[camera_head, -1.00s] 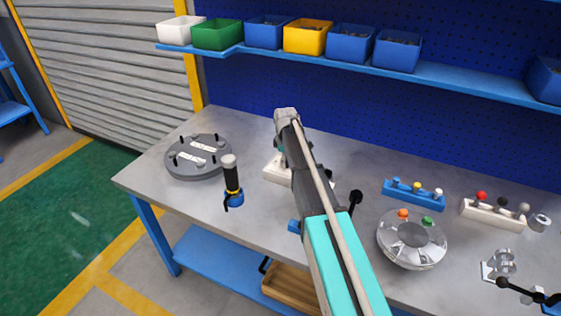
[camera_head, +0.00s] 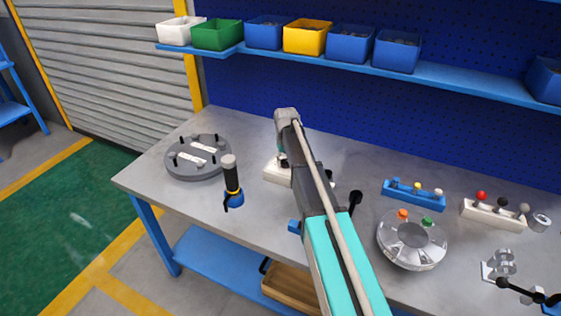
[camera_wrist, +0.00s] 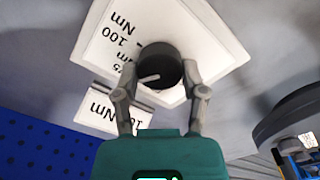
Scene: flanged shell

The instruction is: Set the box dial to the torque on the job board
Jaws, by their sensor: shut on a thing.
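The white dial box (camera_head: 274,171) sits on the bench behind my arm in the head view, mostly covered by it. In the wrist view its white face (camera_wrist: 101,42) carries upside-down labels, among them "100 Nm" and a partly covered "75". The black round dial (camera_wrist: 160,66) has a pale pointer line toward its lower left. My gripper (camera_wrist: 160,92) is shut on the dial, one finger on each side. A smaller white card (camera_wrist: 105,114) with a torque in Nm lies close by. Its number is partly hidden by a finger.
A grey flanged disc (camera_head: 198,158) and a black-handled tool (camera_head: 231,182) stand left of the box. A silver round part (camera_head: 411,241), a blue rack (camera_head: 414,193) and a white rack (camera_head: 493,213) stand to the right. Bins line the blue shelf (camera_head: 460,87) above.

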